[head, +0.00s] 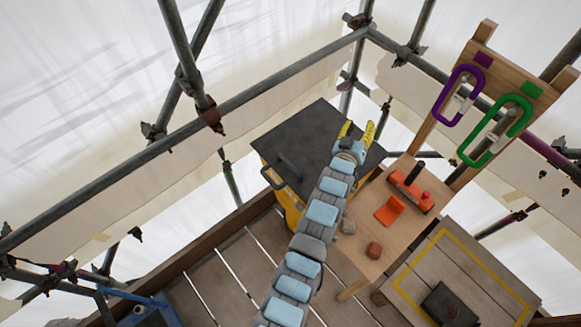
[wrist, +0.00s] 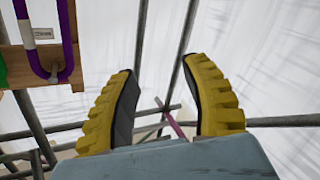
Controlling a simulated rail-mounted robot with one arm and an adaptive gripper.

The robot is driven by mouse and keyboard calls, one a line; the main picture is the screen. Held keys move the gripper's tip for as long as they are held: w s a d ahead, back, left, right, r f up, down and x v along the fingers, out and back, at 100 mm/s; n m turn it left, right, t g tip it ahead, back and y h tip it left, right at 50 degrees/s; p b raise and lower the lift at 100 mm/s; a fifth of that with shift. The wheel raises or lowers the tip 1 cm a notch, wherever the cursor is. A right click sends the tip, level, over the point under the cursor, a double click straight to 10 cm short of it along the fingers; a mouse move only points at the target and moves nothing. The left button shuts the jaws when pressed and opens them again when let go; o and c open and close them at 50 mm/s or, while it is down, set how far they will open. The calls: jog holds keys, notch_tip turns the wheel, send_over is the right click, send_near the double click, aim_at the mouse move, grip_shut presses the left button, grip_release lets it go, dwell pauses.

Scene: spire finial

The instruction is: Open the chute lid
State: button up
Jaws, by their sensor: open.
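The chute lid (head: 315,125) is a flat dark panel lying over a yellow chute box (head: 291,207) in the middle of the head view. A dark bar-like handle (head: 290,164) shows on the lid's left front part. My gripper (head: 357,130) has yellow ribbed fingers and appears over the right side of the lid. It also shows in the wrist view (wrist: 158,70), with its fingers apart and nothing between them. The lid is not seen in the wrist view. My arm hides part of the lid's right front and the box.
Right of the chute, a wooden bench (head: 365,227) holds an orange tool and several small pieces. A wooden post frame carries a purple carabiner (head: 458,95) and a green carabiner (head: 494,131). Scaffold tubes (head: 270,84) run behind. A yellow-outlined platform (head: 470,262) lies lower right.

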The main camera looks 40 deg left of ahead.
jog(key=a+f+n+g+b, duration=0.2)
jog(key=a+f+g, duration=0.25)
jog(key=a, duration=0.25)
jog(key=n+g+h+b, duration=0.6)
jog(key=g, duration=0.4)
send_near(290, 165)
jog(key=b+x, duration=0.3)
jog(key=x, duration=0.6)
jog(key=shift+w+f, duration=0.2)
jog(key=shift+f, duration=0.2)
grip_shut()
jog(key=shift+d, duration=0.1)
